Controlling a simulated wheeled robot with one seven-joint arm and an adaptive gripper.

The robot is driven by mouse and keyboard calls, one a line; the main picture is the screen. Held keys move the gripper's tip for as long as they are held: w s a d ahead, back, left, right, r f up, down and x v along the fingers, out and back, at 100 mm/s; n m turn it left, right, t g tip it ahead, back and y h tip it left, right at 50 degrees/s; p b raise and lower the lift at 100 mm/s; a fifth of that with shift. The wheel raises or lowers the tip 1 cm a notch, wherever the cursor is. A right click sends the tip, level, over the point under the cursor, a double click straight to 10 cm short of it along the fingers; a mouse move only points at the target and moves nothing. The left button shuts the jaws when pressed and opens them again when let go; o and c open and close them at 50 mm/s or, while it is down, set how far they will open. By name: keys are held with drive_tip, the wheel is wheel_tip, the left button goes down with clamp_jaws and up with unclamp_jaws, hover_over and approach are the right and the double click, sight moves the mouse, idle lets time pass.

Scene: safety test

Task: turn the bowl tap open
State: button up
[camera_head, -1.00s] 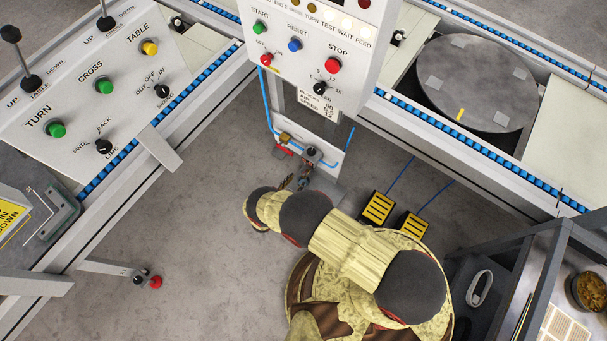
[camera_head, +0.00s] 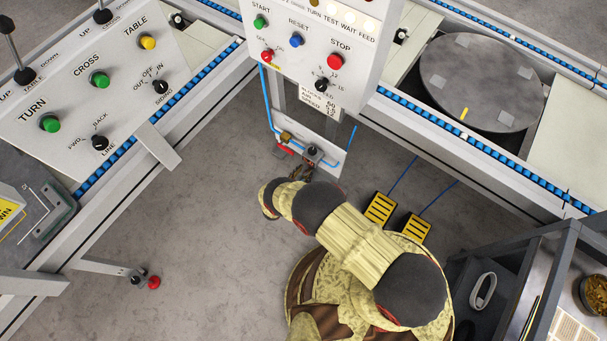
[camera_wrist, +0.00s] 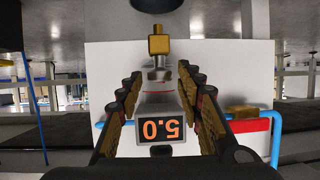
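A white panel under the control box carries a brass valve with a red handle (camera_head: 284,150), which fits the bowl tap, though I see no label. In the wrist view the red handle (camera_wrist: 250,125) lies right of my gripper, outside the fingers. A grey unit with a dark knob (camera_head: 312,151) sits beside it; in the wrist view its orange display (camera_wrist: 160,128) reads 5.0 upside down. My gripper (camera_head: 301,172) is open at the panel. In the wrist view its fingers (camera_wrist: 165,105) stand either side of the grey unit; contact is unclear. The arm partly hides the fingers in the head view.
Blue piping (camera_head: 268,110) runs along the panel. The control box (camera_head: 310,50) overhangs it. Yellow foot pedals (camera_head: 398,218) stand on the floor to the right. A sloped control console (camera_head: 85,85) is at the left. Bare floor (camera_head: 215,215) lies left of my arm.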

clamp_jaws()
drive_tip(key=shift+d, duration=0.1)
idle(0.3)
drive_tip(key=shift+s+d+n+t+y, duration=0.15)
drive_tip(key=shift+n+t+y, duration=0.55)
drive_tip(key=shift+n+y, duration=0.9)
drive_tip(key=shift+o, duration=0.6)
unclamp_jaws()
drive_tip(key=shift+o, duration=0.2)
